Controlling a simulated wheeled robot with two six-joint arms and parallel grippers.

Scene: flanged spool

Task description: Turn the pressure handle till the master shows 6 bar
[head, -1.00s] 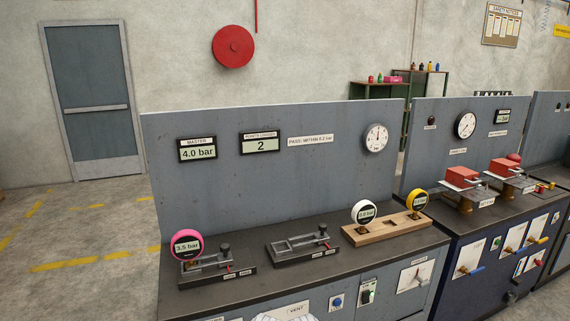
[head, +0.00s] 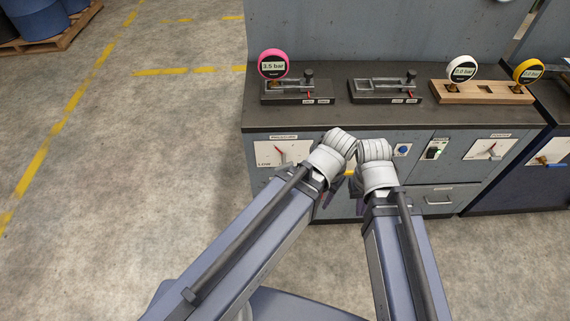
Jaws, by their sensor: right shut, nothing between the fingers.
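The pressure plate (head: 267,155), a white panel with a red pointer or handle and a "LOW" mark, is on the cabinet front at left. My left arm's white wrist partly covers its right side. The master display is out of view. My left gripper (head: 328,194) is a small dark shape behind its wrist, right of and below the plate; its jaws are unclear. My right gripper (head: 359,203) is shut and empty below its white wrist, farther right, away from the plate. The pink gauge (head: 272,64) reads 3.5 bar and stands in the left clamp fixture (head: 296,91).
A second clamp fixture (head: 385,92) is empty. A wooden block (head: 464,97) holds a white gauge (head: 462,69) and a yellow gauge (head: 528,71). A blue button (head: 402,150), a green switch (head: 435,149) and another dial plate (head: 489,149) are on the front.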

